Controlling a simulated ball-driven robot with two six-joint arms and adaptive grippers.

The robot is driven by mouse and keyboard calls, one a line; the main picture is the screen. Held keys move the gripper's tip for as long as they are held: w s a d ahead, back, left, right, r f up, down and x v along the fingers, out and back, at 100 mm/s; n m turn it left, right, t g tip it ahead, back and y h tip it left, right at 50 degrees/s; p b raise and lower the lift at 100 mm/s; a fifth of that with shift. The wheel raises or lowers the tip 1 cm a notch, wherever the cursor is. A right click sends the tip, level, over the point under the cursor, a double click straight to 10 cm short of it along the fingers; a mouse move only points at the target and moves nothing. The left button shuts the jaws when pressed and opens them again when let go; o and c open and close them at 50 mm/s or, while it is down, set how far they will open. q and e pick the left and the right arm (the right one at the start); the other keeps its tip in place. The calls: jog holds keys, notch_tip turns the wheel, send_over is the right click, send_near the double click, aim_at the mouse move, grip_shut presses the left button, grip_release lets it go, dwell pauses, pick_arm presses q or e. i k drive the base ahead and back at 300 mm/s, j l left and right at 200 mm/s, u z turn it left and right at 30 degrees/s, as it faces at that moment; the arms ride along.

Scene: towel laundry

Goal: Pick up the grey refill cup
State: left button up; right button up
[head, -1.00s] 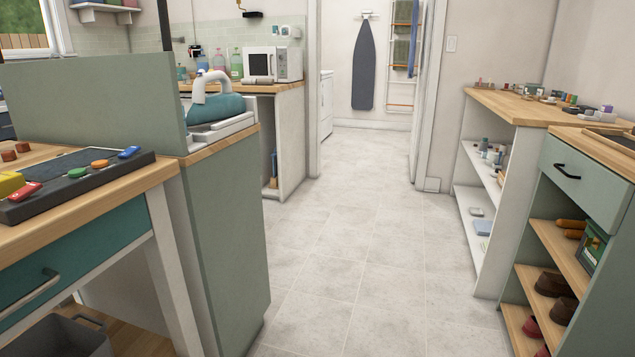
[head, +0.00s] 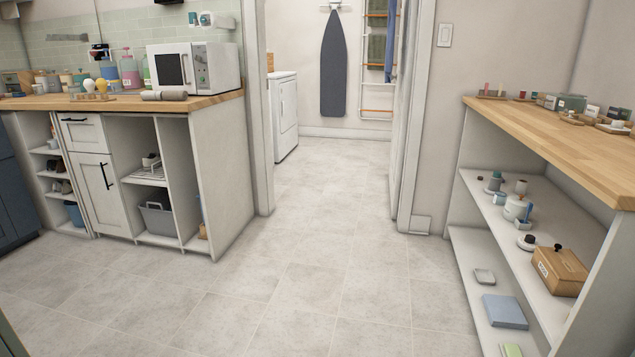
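I cannot pick out the grey refill cup for certain at this distance. Several small cup-like items (head: 53,82) stand at the left end of the back counter, some greyish, too small to tell apart. On the upper shelf of the right unit are a pale pot (head: 515,208), a light blue cup (head: 498,199) and a small grey cylinder (head: 521,187). Neither of my grippers is in view.
The tiled floor (head: 290,260) ahead is clear up to the doorway, where a white appliance (head: 284,115) stands. The wooden counter (head: 200,102) is on the left with a microwave (head: 197,68). The right wooden worktop (head: 560,135) has open shelves below.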

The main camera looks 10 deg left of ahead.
aim_at(73, 90)
jog(key=i+j+u, duration=0.15)
jog(key=i+u, duration=0.2)
jog(key=i, duration=0.15)
jog(key=i+u, duration=0.3)
jog(key=i, duration=0.25)
jog(key=i+l+u, duration=0.15)
jog(key=i+u, duration=0.2)
jog(key=i, duration=0.15)
jog(key=i+l+u, duration=0.3)
jog(key=i, duration=0.2)
jog(key=i+j+u, duration=0.3)
jog(key=i, duration=0.45)
jog(key=i+u, duration=0.35)
jog(key=i, duration=0.45)
jog(key=i+j+z, duration=0.1)
jog(key=i+j, duration=1.2)
jog(key=j, duration=0.2)
jog(key=i+z, duration=0.05)
